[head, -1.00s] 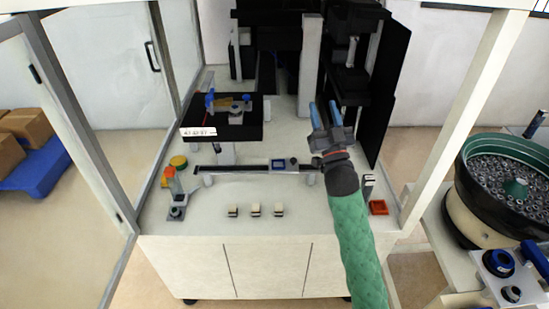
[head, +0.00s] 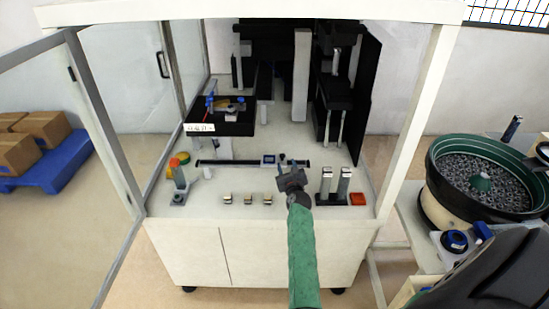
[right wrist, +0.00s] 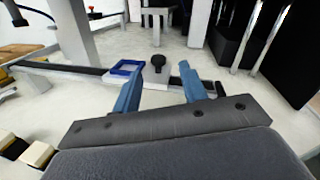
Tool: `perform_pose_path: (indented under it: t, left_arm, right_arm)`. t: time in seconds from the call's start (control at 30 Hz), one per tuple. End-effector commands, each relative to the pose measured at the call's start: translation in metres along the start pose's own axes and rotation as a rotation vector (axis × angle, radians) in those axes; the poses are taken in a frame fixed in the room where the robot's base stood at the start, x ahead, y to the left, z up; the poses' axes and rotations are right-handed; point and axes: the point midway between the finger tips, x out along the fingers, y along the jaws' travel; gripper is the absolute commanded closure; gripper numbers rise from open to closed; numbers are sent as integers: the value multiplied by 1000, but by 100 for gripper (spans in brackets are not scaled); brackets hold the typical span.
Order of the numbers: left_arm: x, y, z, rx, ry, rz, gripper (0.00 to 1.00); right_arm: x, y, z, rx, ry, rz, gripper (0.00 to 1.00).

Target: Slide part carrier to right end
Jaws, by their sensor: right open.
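The part carrier (head: 269,159), a small blue-framed block, sits on the dark rail (head: 228,162), right of its middle. In the right wrist view the carrier (right wrist: 127,68) is a blue frame on a light plate, with a black knob (right wrist: 157,62) to its right. My right gripper (head: 293,163) is open at the rail, just right of the blue frame. In the right wrist view its blue fingers (right wrist: 160,85) are spread, and the knob appears between and beyond the tips. Contact cannot be told. My left gripper is not in view.
Several small pale blocks (head: 248,199) stand along the front. A black platform (head: 222,118) rises behind the rail's left half. Dark tall panels (head: 367,85) stand at back right.

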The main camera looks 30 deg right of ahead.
Motion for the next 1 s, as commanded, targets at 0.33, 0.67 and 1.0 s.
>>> perform_pose_path:
  t: [0.33, 0.67, 1.0]
  left_arm:
    - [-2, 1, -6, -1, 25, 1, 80]
    - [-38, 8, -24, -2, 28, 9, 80]
    - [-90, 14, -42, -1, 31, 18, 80]
  right_arm:
    - [2, 3, -1, 253, 6, 12, 57]
    - [34, 3, -2, 253, 4, 11, 57]
    - [67, 4, -2, 251, 5, 11, 57]
